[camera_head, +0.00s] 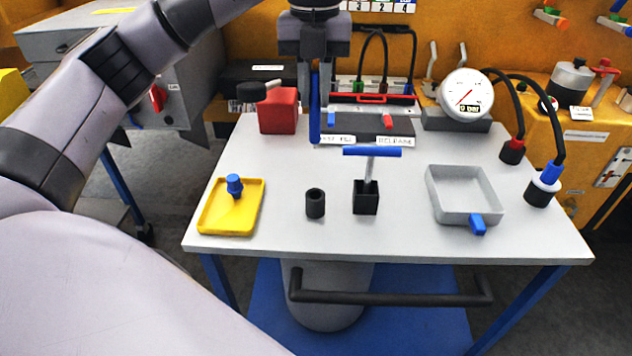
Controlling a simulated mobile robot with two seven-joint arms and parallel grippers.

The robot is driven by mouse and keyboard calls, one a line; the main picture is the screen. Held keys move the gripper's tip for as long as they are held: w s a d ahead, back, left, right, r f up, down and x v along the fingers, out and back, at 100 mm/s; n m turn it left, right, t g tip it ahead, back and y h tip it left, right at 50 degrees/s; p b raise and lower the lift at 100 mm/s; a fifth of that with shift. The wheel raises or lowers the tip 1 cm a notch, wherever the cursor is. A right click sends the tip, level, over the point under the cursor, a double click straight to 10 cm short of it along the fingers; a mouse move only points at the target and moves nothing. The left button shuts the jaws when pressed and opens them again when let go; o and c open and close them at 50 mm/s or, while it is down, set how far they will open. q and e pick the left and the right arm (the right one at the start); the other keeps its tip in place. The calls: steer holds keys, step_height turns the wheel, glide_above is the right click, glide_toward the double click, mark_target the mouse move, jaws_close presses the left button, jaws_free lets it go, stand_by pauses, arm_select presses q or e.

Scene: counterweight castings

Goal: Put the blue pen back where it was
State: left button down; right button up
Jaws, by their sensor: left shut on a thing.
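My left gripper (315,78) points down at the top middle and is shut on the blue pen (315,112). The pen hangs upright below the fingers, over the rear of the table in front of the switch panel. Whether its lower end touches the table is hard to tell. A small black hollow cylinder (316,206) stands on the table, nearer the front and apart from the pen; its open top shows. A black square block (366,199) stands to its right and holds a blue T-handle (372,152). My right gripper is not in view.
The white table (285,236) also bears a yellow tray (218,222) with a blue knob, a red block (281,112), a grey tray (437,198) with a blue piece, a gauge (464,94) and black cables with plugs (512,150). The table's middle left is clear.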

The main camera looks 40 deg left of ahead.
mark_target(315, 142)
arm_select(q)
step_height(315, 142, down, 10)
steer(key=shift+f+b, duration=0.25)
steer(key=shift+b, duration=0.65)
step_height(315, 142, down, 5)
steer(key=shift+f, duration=0.15)
steer(key=shift+f, duration=0.15)
steer(key=c, duration=1.1)
jaws_free()
steer(key=shift+o, duration=0.2)
